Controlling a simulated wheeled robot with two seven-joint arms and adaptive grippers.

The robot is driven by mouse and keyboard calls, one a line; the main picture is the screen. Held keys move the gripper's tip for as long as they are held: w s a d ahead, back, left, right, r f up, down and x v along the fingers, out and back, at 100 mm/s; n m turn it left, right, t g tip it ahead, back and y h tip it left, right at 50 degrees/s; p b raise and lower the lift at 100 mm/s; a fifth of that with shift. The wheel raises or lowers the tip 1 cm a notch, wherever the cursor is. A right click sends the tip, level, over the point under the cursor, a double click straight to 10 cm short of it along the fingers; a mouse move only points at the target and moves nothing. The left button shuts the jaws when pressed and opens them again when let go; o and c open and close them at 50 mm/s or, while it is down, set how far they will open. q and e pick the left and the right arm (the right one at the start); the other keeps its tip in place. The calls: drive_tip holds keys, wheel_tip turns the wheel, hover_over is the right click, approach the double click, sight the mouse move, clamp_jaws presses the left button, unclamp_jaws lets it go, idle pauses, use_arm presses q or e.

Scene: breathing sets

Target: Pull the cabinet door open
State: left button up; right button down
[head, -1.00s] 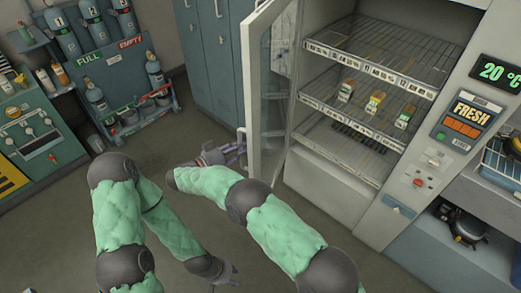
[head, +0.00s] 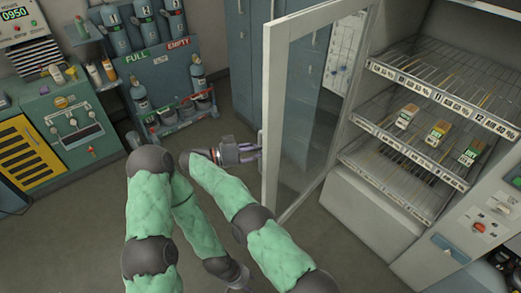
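The cabinet door (head: 281,120) is a white frame with a clear pane, standing swung out from the left side of the white cabinet (head: 368,205). Its pale upright handle (head: 261,141) is on the door's left edge. My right gripper (head: 251,151) is at this handle, pointing right, and its fingers look shut on it; the fingertips are partly hidden. My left gripper (head: 241,279) hangs low near the bottom edge, away from the door, partly hidden by my arms; its opening cannot be told.
Wire shelves (head: 400,172) in the cabinet hold several small labelled boxes (head: 438,133). Blue lockers (head: 252,60) stand behind the door. A bottle rack (head: 165,85) and a green machine (head: 75,120) are at the left. Floor (head: 85,225) is clear left of my arms.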

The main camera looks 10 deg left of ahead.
sight(260, 130)
drive_tip(key=shift+w+a, duration=0.1)
idle(0.3)
drive_tip(key=c, duration=1.1)
unclamp_jaws()
drive_tip(key=shift+o, duration=0.2)
wheel_tip(260, 130, up, 10)
drive_tip(key=shift+r, duration=0.1)
